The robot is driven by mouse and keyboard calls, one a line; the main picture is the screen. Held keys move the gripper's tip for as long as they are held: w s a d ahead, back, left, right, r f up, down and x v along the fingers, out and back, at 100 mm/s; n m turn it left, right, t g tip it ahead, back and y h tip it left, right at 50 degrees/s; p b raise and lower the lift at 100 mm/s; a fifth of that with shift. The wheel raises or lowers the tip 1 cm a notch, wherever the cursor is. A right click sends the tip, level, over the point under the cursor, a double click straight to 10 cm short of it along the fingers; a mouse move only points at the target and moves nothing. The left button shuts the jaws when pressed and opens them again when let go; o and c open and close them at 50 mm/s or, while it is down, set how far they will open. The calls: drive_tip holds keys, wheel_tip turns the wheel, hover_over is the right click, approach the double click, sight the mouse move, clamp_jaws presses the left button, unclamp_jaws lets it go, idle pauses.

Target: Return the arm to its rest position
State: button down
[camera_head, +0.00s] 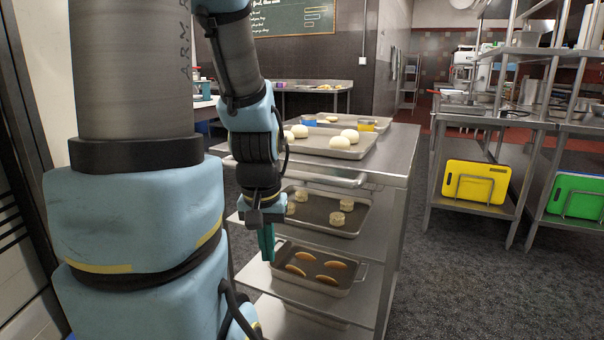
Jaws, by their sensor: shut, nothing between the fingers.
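My gripper (267,243) hangs at the end of my blue and grey arm, pointing down, left of centre in the head view. It is shut with nothing between its fingers. It appears in front of the left side of a metal shelf cart (398,165). The arm is bent, with its forearm hanging down beside the cart. I cannot tell the exact gap between the gripper and the shelves. My large upper arm fills the left of the view and hides what is behind it.
The cart's top holds a tray (343,153) of dough balls. Lower shelves hold a tray (337,229) of round pastries and a tray (345,291) of long rolls. Metal racks with a yellow board (476,183) and a green board (577,196) stand right. Dark floor (470,285) is clear.

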wheel_tip(320, 180, up, 12)
drive_tip(key=p, duration=0.9)
